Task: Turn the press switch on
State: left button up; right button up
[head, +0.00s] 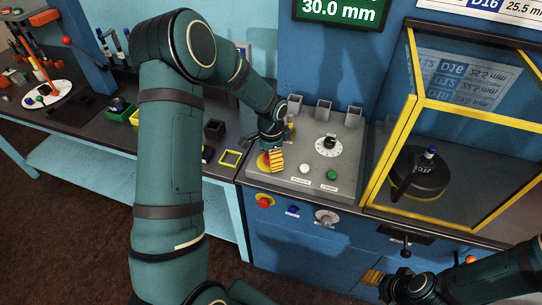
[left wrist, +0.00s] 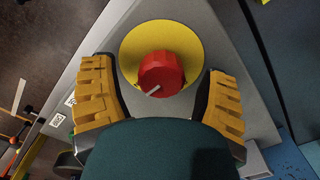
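A red rotary knob (left wrist: 161,74) with a white pointer mark sits on a round yellow plate (left wrist: 187,42) on the grey console. In the head view the yellow plate (head: 262,165) shows at the console's left end, with the knob partly hidden. My left gripper (left wrist: 160,100) is open, its yellow-padded fingers apart on either side of the knob, not visibly touching it. In the head view my left gripper (head: 276,160) is pointed down over the plate. My right gripper (head: 374,278) is low at the right, away from the console top; its opening is unclear.
The console (head: 300,188) also carries a black dial (head: 328,143), a white button (head: 304,168) and a green button (head: 332,175). A red button (head: 264,201) and a grey switch (head: 326,217) are on its front. A yellow-framed enclosure (head: 390,152) stands right.

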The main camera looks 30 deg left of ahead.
pick_arm(q)
notch_tip(320, 180, up, 12)
dwell(0.7)
dwell(0.4)
